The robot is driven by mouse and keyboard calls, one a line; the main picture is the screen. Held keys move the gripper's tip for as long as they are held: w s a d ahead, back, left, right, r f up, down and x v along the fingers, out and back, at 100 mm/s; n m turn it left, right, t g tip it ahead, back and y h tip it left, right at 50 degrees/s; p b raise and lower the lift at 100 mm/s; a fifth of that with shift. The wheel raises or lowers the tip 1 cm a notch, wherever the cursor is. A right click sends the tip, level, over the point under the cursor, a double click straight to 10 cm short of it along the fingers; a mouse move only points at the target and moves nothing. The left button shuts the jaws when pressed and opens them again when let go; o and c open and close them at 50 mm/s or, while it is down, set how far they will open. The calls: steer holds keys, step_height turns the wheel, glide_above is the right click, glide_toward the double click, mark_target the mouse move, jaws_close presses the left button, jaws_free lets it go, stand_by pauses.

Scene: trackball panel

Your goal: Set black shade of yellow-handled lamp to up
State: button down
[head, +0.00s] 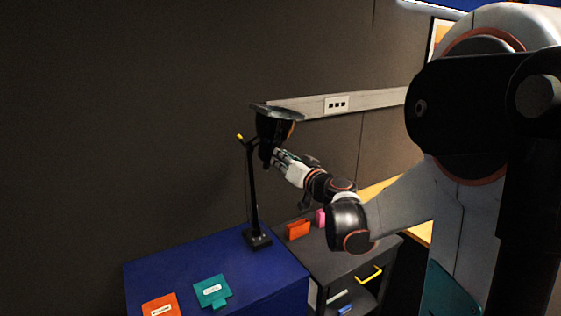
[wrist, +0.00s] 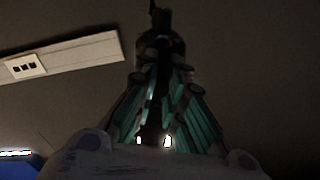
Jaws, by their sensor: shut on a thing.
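The lamp (head: 254,200) stands upright on the back right of a blue cabinet top, with a dark post and a small yellow tip (head: 240,137) at its upper left. Its black shade (head: 272,124) is at the top, with its wide rim facing up. My gripper (head: 273,157) reaches in from the right and is shut at the lower part of the shade. In the wrist view, the fingers (wrist: 160,100) close around a dark part leading to the lamp head (wrist: 160,42). The exact contact is dark and partly hidden.
The blue cabinet top (head: 180,262) holds an orange card (head: 160,306) and a teal card (head: 212,291). A grey cart (head: 345,262) with an orange box (head: 298,229) stands to the right. A wall rail with a socket (head: 337,104) runs behind the shade.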

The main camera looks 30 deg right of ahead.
steer(key=shift+d+n, duration=0.2)
steer(key=shift+n, duration=0.9)
steer(key=c, duration=1.6)
jaws_free()
steer(key=s, duration=0.7)
steer(key=shift+s, duration=0.25)
steer(key=shift+d, duration=0.1)
